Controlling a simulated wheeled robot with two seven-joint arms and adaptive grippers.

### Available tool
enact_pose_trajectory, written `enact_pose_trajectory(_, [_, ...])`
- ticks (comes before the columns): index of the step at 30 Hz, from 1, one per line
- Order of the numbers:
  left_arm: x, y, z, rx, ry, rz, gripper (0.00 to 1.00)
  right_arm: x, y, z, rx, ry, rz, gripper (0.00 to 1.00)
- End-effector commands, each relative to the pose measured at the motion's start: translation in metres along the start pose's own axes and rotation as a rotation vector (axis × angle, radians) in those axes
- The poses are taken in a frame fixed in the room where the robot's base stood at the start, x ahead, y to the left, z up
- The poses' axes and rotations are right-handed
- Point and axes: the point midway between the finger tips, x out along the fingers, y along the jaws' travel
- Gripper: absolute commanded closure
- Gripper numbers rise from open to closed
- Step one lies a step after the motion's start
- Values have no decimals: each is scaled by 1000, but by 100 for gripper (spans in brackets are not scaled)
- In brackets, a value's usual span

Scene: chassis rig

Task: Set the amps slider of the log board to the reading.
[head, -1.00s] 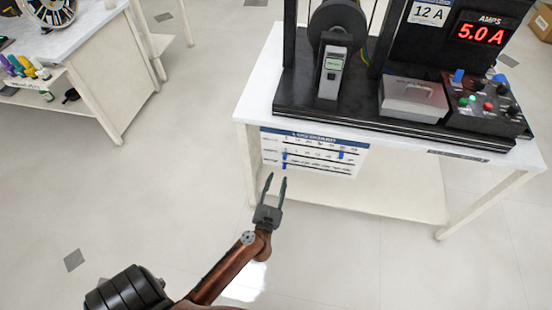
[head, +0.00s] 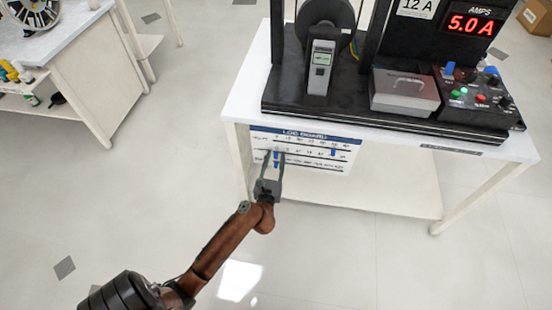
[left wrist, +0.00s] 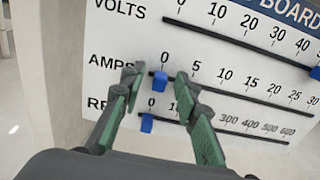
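The white log board (head: 312,144) hangs on the front of the rig table. The blue amps slider (left wrist: 160,80) sits at the 0 end of the AMPS track (left wrist: 235,94), left of the 5 mark. My left gripper (head: 275,156) is at the board's left part. In the left wrist view its open green fingers (left wrist: 156,77) lie on either side of the amps slider, with gaps showing; I cannot tell their depth from the board. The amps display (head: 471,24) reads 5.0 A. My right gripper is not in view.
The blue lower-row slider (left wrist: 147,122) sits at its 0 end, between the fingers lower down. The volts slider (left wrist: 316,72) is far right on the top track. The table's left leg (head: 241,160) stands close left of the gripper. Floor in front is clear.

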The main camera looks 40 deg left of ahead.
Motion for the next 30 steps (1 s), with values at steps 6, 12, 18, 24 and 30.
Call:
enact_pose_trajectory(6, [0,0,0,0,0,0,76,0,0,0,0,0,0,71])
enact_pose_trajectory(12, [0,0,0,0,0,0,90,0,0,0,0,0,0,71])
enact_pose_trajectory(18, [0,0,0,0,0,0,100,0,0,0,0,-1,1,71])
enact_pose_trajectory(24, [0,0,0,0,0,0,100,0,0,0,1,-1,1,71])
enact_pose_trajectory(30, [-1,0,0,0,1,0,100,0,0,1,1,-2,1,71])
